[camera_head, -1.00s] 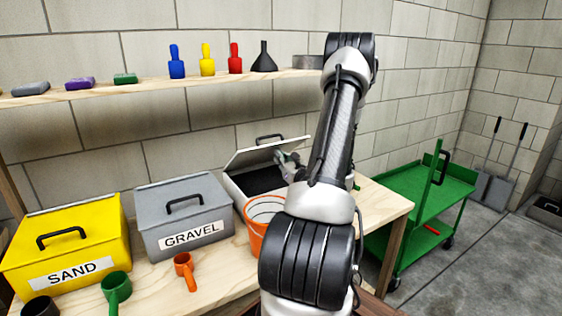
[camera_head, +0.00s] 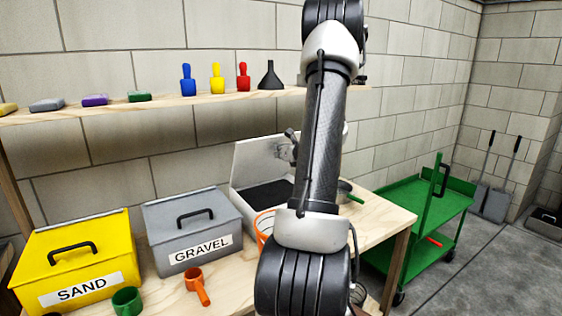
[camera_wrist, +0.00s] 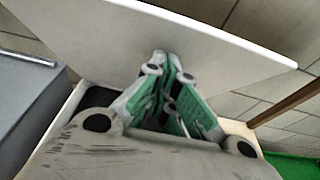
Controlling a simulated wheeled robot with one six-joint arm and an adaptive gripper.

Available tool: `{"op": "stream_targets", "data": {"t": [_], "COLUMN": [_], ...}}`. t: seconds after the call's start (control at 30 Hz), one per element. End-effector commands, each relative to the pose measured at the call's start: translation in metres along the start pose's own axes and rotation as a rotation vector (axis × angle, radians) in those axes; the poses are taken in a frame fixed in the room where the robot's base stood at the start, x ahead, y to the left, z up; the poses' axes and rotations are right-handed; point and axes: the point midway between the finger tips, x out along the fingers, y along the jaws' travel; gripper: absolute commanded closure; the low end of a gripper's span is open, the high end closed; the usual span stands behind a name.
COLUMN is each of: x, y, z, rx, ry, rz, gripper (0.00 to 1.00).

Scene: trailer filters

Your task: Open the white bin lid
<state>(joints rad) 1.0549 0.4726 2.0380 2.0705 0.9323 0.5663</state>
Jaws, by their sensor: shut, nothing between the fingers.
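The white bin (camera_head: 244,204) stands on the bench to the right of the gravel bin, with dark contents showing inside. Its white lid (camera_head: 262,160) is raised steeply, close to upright, leaning toward the block wall. My gripper (camera_head: 289,148) is shut and empty at the inner face of the lid, partly hidden behind my arm. In the wrist view my gripper (camera_wrist: 162,62) has its fingertips together against or very near the underside of the lid (camera_wrist: 105,35). I cannot tell whether they touch. The lid's handle is hidden.
The grey gravel bin (camera_head: 192,228) and yellow sand bin (camera_head: 75,258) stand closed to the left. An orange bucket (camera_head: 264,226) is in front of the white bin. A shelf (camera_head: 205,100) with tools runs above. A green cart (camera_head: 425,205) stands right.

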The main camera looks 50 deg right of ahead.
Motion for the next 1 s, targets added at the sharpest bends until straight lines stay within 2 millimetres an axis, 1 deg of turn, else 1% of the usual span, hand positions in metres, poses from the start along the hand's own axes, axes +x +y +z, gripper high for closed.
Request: {"op": "stream_targets", "data": {"t": [0.03, 0.2, 0.37, 0.63, 0.8, 1.0], "x": [0.004, 0.015, 0.026, 0.054, 0.066, 0.074], "y": [0.002, 0.002, 0.001, 0.002, 0.002, 0.001], "z": [0.012, 0.021, 0.031, 0.052, 0.059, 0.063], "rx": [-0.014, -0.011, -0.006, -0.005, -0.004, -0.002], "ry": [0.040, 0.194, 0.189, 0.189, 0.190, 0.189], "rz": [0.003, 0.002, 0.002, 0.003, 0.003, 0.002], "gripper": [1.00, 1.00, 1.00, 1.00, 1.00, 1.00]}}
